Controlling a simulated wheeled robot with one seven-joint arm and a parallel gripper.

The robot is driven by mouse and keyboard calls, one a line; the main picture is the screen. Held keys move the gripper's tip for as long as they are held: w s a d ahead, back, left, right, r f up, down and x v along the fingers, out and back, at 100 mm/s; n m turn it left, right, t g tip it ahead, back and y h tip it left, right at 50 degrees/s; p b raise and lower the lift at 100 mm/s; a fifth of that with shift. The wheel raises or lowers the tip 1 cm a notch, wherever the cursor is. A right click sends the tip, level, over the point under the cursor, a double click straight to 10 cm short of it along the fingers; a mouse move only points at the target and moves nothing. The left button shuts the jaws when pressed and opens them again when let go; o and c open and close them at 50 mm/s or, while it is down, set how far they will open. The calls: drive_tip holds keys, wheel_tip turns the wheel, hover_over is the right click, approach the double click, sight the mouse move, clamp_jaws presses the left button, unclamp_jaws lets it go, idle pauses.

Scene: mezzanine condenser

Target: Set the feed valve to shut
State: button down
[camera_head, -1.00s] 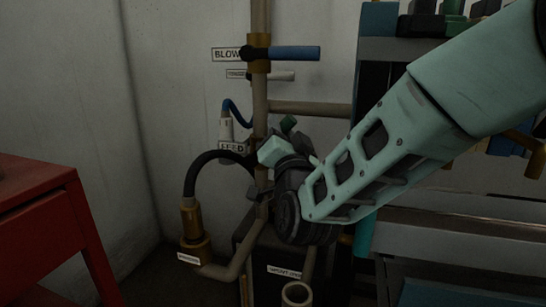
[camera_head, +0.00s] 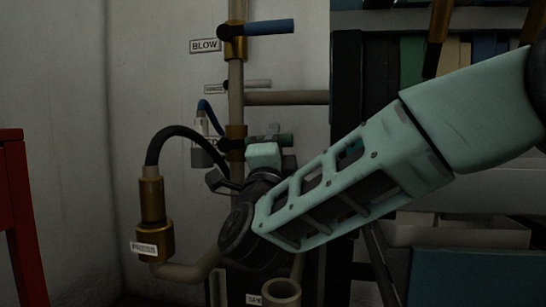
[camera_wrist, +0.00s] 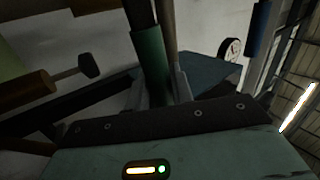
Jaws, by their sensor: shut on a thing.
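The feed valve's brass body (camera_head: 236,134) sits on the vertical tan pipe in the head view, below the small grey-handled valve. Its label is mostly hidden; it read FEED in the earlier frame. Its green handle (camera_head: 284,139) points right, roughly level and crosswise to the pipe. My gripper (camera_head: 263,142) is at the handle, shut on it, and covers part of it. In the wrist view the green handle (camera_wrist: 150,58) runs down between the grey fingers (camera_wrist: 164,92). The inner contact is partly hidden.
Above are the BLOW valve with its blue handle (camera_head: 270,27) and the small grey-handled valve (camera_head: 257,84), both crosswise. A black hose (camera_head: 165,135) arches left to a brass fitting labelled PRESS (camera_head: 152,205).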

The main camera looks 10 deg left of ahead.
drive_tip(key=shift+f+m+h+b, duration=0.6)
drive_tip(key=shift+m+h+b, duration=0.15)
drive_tip(key=shift+m, duration=0.15)
drive_tip(key=c, duration=1.3)
unclamp_jaws()
drive_tip(key=shift+o, duration=0.2)
drive_tip(key=p+v, duration=0.1)
drive_tip(key=v, duration=1.6)
drive_tip(key=shift+s, duration=0.25)
drive_tip(key=shift+a, duration=0.1)
